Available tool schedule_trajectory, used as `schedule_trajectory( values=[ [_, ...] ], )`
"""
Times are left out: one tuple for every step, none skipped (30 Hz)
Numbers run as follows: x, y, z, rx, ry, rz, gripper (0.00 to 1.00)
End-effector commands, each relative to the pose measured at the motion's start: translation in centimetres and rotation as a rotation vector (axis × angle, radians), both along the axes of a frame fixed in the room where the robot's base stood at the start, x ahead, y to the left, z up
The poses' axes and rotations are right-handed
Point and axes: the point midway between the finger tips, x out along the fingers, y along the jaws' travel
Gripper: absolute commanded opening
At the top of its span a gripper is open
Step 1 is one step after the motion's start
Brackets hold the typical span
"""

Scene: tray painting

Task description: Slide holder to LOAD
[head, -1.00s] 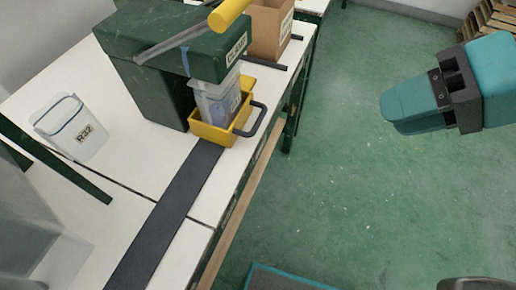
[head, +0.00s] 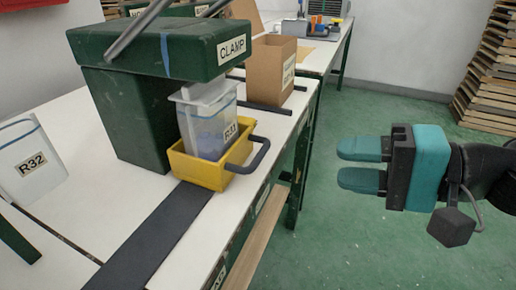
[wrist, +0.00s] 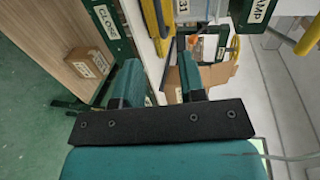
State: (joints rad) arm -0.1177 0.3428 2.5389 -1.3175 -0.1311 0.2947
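The yellow holder (head: 205,176) sits on a dark rail (head: 150,240) on the white bench, beneath the overhanging green clamp head (head: 150,48) marked CLAMP. A clear tub (head: 205,120) marked R31 stands upright in it.
Another tub (head: 30,160) marked R32 is at the left. A cardboard box (head: 272,72) stands behind the holder, near a black bar (head: 265,107). Labels, one reading CLOSE (wrist: 104,22), line the bench front.

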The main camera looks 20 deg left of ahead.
Motion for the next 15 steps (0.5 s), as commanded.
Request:
schedule_trajectory(
  values=[
    [0.0, 0.5, 0.9, 0.001, 0.009, 0.003, 0.37],
    [0.0, 0.8, 0.8, 0.001, 0.01, 0.003, 0.37],
    [0.0, 1.2, 0.7, -0.001, 0.01, 0.003, 0.37],
    [0.0, 1.5, 0.6, -0.002, 0.009, 0.003, 0.37],
    [0.0, 1.7, 0.5, -0.004, 0.009, 0.003, 0.37],
    [-0.1, 2.1, 0.3, -0.007, 0.009, 0.002, 0.37],
    [-0.1, 2.7, -0.3, -0.009, 0.002, 0.006, 0.37],
    [0.0, 3.5, -0.8, -0.008, -0.002, 0.008, 0.37],
    [0.0, 4.5, -1.0, -0.008, -0.003, 0.009, 0.37],
    [0.1, 5.2, -1.2, -0.006, -0.004, 0.008, 0.37],
    [0.1, 5.8, -1.3, -0.006, -0.003, 0.007, 0.37],
    [0.2, 6.7, -1.5, -0.007, -0.004, 0.007, 0.37],
    [0.3, 7.4, -1.7, -0.007, -0.003, 0.007, 0.37],
    [0.3, 8.0, -1.8, -0.005, -0.004, 0.007, 0.37],
    [0.4, 8.8, -2.0, -0.007, -0.003, 0.006, 0.37]
  ],
)
